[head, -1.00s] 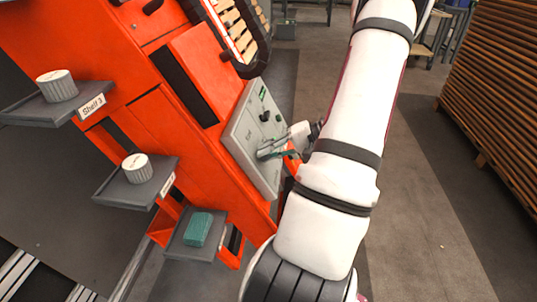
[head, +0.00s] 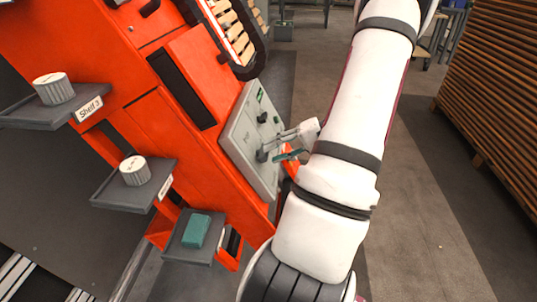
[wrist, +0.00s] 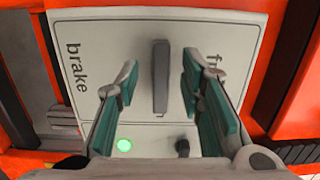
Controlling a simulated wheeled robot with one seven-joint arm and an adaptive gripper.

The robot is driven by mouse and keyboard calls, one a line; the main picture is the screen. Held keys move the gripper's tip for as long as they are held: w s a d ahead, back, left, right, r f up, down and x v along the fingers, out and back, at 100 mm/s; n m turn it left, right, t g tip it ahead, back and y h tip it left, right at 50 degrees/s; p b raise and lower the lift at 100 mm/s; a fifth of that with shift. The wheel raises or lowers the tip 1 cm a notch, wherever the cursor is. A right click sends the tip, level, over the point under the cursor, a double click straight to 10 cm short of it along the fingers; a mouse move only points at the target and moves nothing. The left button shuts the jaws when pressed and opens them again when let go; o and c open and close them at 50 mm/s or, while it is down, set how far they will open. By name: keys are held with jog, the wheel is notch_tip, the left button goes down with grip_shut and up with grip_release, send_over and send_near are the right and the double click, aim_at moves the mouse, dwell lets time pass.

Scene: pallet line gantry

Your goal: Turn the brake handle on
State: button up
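The brake handle (wrist: 160,76) is a dark grey bar on a light grey control panel (wrist: 235,30). The word "brake" is printed to its left in the wrist view, and a partly hidden word starting "fr" is to its right. The bar stands lengthwise between the two words. My gripper (wrist: 160,72) is open, with one teal-padded finger on each side of the handle and visible gaps to both. In the head view my gripper (head: 281,146) is at the front of the panel (head: 240,137), partly hidden by my arm.
A lit green lamp (wrist: 124,145) and a black knob (wrist: 182,147) are on the same panel. The orange machine body (head: 165,125) surrounds it. Grey shelves hold two ribbed white pots (head: 54,89) and a teal block (head: 196,231). Stacked boards (head: 495,100) stand at right.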

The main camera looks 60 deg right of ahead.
jog(key=v, duration=0.9)
jog(key=shift+a+f, duration=0.1)
jog(key=w+a+r+n+g+y, duration=0.1)
jog(key=w+a+r+n+g, duration=0.35)
jog(key=a, duration=0.75)
jog(key=w+a+r+n+g, duration=0.1)
jog(key=w+a+r+g, duration=0.45)
jog(key=a, duration=0.55)
jog(key=s+a+r+n+g+h, duration=0.15)
jog(key=s+a, duration=0.25)
jog(key=a, duration=0.4)
jog(key=s+a+r+n+h, duration=0.3)
jog(key=s+a, duration=0.1)
jog(key=a, duration=0.4)
jog(key=s+a+f+n+t+h, duration=0.1)
jog(key=s+a+f+n+h, duration=0.15)
jog(key=s, duration=0.45)
notch_tip(320, 180, up, 26)
jog(key=t+p, duration=0.4)
jog(key=p, duration=1.9)
jog(key=shift+w+d+p, duration=0.2)
jog(key=shift+d+p, duration=0.15)
